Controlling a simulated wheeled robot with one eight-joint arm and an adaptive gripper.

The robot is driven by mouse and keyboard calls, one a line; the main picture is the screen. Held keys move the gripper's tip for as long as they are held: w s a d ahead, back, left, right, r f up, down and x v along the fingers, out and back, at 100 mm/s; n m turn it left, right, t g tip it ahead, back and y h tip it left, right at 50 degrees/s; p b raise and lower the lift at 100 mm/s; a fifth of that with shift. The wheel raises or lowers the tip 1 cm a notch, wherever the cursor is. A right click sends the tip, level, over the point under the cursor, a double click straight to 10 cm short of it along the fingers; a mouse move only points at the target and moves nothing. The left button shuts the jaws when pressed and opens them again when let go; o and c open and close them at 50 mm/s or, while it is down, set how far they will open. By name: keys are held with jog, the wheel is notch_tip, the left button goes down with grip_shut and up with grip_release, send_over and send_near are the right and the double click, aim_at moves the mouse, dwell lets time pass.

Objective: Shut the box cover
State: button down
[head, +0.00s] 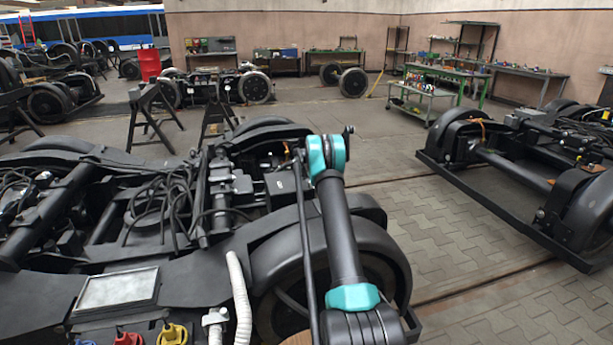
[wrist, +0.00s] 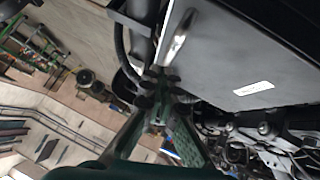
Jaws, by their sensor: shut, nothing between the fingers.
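A flat grey panel (wrist: 230,60), which looks like the box cover, fills the upper right of the wrist view. It has a bar handle (wrist: 180,35) near its left edge and a small white label (wrist: 254,88). My gripper (wrist: 158,88) is shut and empty, just below the handle in the picture. I cannot tell whether the fingertips touch the panel. I cannot make out the panel in the head view, where my gripper is also hidden. How far the cover stands open is unclear.
A black bogie (head: 150,215) with wheels, cables and hoses lies close in front. A second bogie (head: 520,170) stands to the right, with clear paved floor (head: 470,235) between them. Benches (head: 440,85) and more bogies stand farther back.

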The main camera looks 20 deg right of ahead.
jog(key=s+a+r+g, duration=0.1)
jog(key=s+a+r, duration=0.3)
jog(key=s+r, duration=0.45)
jog(key=s+a+r, duration=0.4)
jog(key=s+r, duration=0.2)
jog(key=s, duration=0.6)
jog(key=s+a+r+g+y, duration=0.1)
jog(key=s+a, duration=0.2)
jog(key=s, duration=0.7)
jog(key=s+a+r+g+y, duration=0.1)
jog(key=s+a, duration=0.1)
jog(key=s, duration=0.7)
jog(key=s+a+f, duration=0.2)
jog(key=s+f, duration=0.1)
jog(key=s, duration=0.8)
jog(key=s+a+f+m+g, duration=0.1)
jog(key=s+a+f, duration=0.1)
jog(key=s, duration=0.9)
jog(key=s+a+f, duration=0.1)
jog(key=s+f, duration=0.2)
jog(key=s, duration=0.8)
jog(key=shift+s+a+f+g+y, duration=0.15)
jog(key=shift+a+f+g+y, duration=0.25)
jog(key=c, duration=2.2)
grip_release()
